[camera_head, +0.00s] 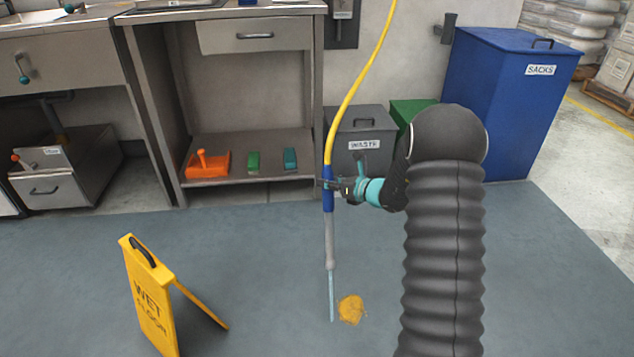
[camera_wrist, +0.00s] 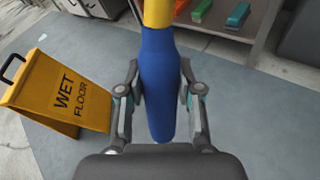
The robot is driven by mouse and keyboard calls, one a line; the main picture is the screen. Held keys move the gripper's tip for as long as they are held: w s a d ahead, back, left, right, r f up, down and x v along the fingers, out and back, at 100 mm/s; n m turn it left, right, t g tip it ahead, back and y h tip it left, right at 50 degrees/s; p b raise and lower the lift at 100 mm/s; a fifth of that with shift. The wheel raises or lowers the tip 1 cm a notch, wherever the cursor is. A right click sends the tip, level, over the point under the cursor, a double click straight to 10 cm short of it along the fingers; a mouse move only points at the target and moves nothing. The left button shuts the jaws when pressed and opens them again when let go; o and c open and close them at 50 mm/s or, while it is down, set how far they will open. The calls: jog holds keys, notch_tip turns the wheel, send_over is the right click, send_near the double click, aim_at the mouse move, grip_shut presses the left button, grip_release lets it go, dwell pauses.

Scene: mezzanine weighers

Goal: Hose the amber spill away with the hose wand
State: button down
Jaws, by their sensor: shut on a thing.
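The hose wand (camera_head: 329,240) hangs upright from a yellow hose (camera_head: 355,85), with a blue grip and a grey lower tube. My gripper (camera_head: 337,187) is shut on the blue grip, which also shows between the fingers in the wrist view (camera_wrist: 159,85). A thin pale-blue stream (camera_head: 332,295) runs from the nozzle down to the floor. The amber spill (camera_head: 351,309) lies on the grey-blue floor just right of the stream's lower end. The stream appears to land beside the spill's left edge. The spill is not visible in the wrist view.
A yellow wet floor sign (camera_head: 150,295) stands left of the spill. Behind are a steel bench with a low shelf (camera_head: 250,175), a grey waste bin (camera_head: 362,140), a green bin (camera_head: 408,110) and a tall blue sacks bin (camera_head: 510,100). The floor between sign and spill is clear.

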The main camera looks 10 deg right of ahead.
aim_at(333, 201)
jog(key=shift+s+f+b, duration=0.35)
jog(key=shift+f+b, duration=0.15)
jog(key=shift+f, duration=0.45)
jog(key=shift+s+f+b, duration=0.3)
jog(key=shift+f+b, duration=0.2)
jog(key=shift+f, duration=0.4)
jog(key=shift+s+f+b, duration=0.35)
jog(key=shift+f+b, duration=0.15)
jog(key=shift+f, duration=0.45)
